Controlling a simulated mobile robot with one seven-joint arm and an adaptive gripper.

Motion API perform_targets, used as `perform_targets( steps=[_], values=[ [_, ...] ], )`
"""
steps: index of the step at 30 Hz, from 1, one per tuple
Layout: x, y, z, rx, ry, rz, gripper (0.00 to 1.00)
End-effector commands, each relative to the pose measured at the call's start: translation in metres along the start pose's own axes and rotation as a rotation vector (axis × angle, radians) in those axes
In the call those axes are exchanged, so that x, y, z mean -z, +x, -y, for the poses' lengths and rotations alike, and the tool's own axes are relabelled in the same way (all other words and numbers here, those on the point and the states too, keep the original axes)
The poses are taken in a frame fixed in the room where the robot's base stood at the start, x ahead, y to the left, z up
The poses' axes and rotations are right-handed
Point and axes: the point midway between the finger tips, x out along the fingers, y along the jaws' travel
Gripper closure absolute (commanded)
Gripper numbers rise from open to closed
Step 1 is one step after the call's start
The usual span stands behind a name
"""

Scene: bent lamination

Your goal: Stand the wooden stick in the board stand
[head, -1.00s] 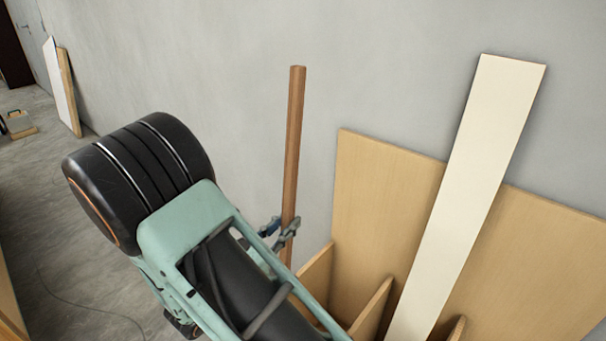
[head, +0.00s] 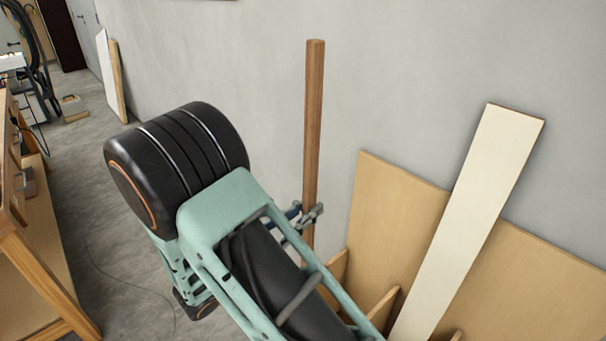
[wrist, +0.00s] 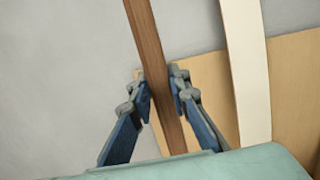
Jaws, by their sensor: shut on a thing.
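The wooden stick (head: 313,120) is brown and long, and stands close to upright in the head view, in front of the grey wall. My gripper (head: 307,214) is shut on its lower part. In the wrist view the stick (wrist: 148,45) runs between the two blue-grey fingers of my gripper (wrist: 161,92). The stick's lower end is hidden behind my arm in the head view. The board stand (head: 383,306) is at the lower right, with wooden dividers partly showing. The stick is at the left of the stand; I cannot tell whether its lower end touches it.
A tan panel (head: 395,210) and a long cream board (head: 470,215) lean in the stand against the wall (head: 420,70). A wooden bench (head: 40,270) stands at the left, with open floor (head: 110,230) between. More boards (head: 110,75) lean farther back.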

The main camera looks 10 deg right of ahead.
Motion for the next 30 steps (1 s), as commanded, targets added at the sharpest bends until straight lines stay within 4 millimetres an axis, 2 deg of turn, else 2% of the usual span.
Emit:
perform_targets(
  steps=[1, 3, 7, 11, 17, 30],
  values=[
    [-0.020, -0.001, 0.000, 0.004, 0.000, 0.007, 1.00],
    [-0.030, -0.004, 0.000, 0.009, -0.002, 0.016, 1.00],
    [-0.043, -0.006, 0.000, 0.018, -0.003, 0.026, 1.00],
    [-0.045, -0.008, 0.000, 0.022, -0.004, 0.031, 1.00],
    [-0.030, -0.007, 0.001, 0.023, -0.005, 0.032, 1.00],
    [0.018, 0.000, 0.001, 0.023, -0.004, 0.031, 1.00]
  ],
)
